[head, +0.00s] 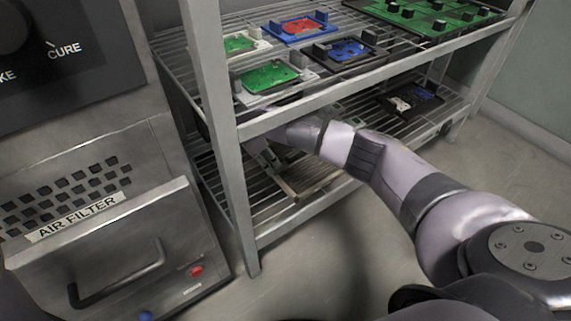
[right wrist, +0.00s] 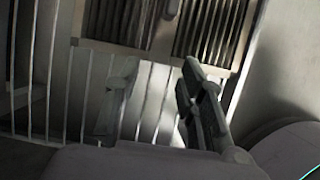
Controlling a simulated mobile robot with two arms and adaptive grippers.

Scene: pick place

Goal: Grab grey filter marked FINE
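A framed filter panel with brownish pleats (head: 312,180) lies on the lower wire shelf. In the right wrist view the same kind of pleated panel with a light frame (right wrist: 165,45) shows at the top, beyond the fingers. No FINE marking can be read on it. My right gripper (right wrist: 160,72) is open, with its two fingers apart and nothing visible between them but shelf wires and a light strip. In the head view it is mostly hidden behind my right forearm and the upper shelf edge, close to the panel. My left gripper is not in view.
The rack's upper shelf (head: 370,84) hangs low over my right arm and holds several coloured trays. A dark tray (head: 410,101) sits on the lower shelf at right. A front rack post (head: 215,120) stands left of the arm. A machine with an AIR FILTER drawer (head: 110,245) stands at left.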

